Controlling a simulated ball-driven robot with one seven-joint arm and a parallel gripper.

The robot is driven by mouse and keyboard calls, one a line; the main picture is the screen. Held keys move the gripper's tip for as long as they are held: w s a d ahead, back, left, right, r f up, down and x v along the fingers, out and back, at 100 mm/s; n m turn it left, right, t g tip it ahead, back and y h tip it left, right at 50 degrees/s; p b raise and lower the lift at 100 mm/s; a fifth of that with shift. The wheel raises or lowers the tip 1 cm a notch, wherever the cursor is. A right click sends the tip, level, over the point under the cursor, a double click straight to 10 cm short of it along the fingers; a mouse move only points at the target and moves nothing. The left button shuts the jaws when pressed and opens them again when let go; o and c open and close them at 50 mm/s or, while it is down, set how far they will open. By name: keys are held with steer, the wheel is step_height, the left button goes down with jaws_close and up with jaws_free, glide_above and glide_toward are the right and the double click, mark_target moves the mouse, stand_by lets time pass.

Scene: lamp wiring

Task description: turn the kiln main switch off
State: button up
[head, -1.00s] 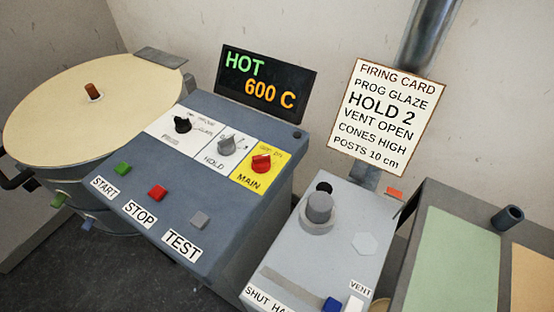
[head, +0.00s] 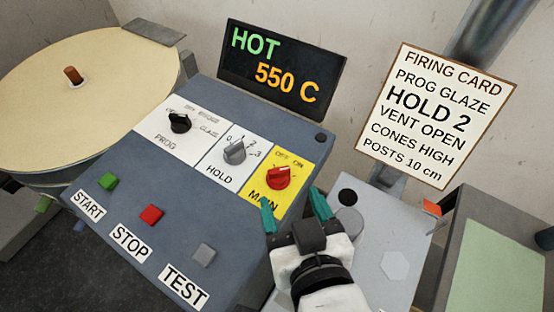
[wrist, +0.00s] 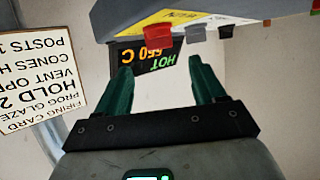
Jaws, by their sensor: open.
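The kiln main switch is a red knob (head: 278,178) on a yellow plate (head: 290,201) marked MAIN, with OFF and ON above it. Its pointer seems to lean to the right, towards ON, but the mark is small. My gripper (head: 292,198) is open and empty, with green fingers just below and to the right of the knob, apart from it. In the wrist view the picture is upside down: the red knob (wrist: 162,35) hangs from the panel edge, beyond and above the open fingers (wrist: 159,68).
A grey HOLD knob (head: 235,152) and black PROG knob (head: 180,123) sit left of the switch. START, STOP and TEST buttons lie in front. The display (head: 282,70) reads HOT 550 C. A firing card (head: 436,115) and grey box (head: 395,245) stand at right.

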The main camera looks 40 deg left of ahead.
mark_target(280, 173)
steer(key=x, duration=0.9)
steer(key=shift+w+a+f, duration=0.15)
steer(key=shift+a, duration=0.05)
steer(key=c, duration=1)
steer(key=shift+o, duration=0.2)
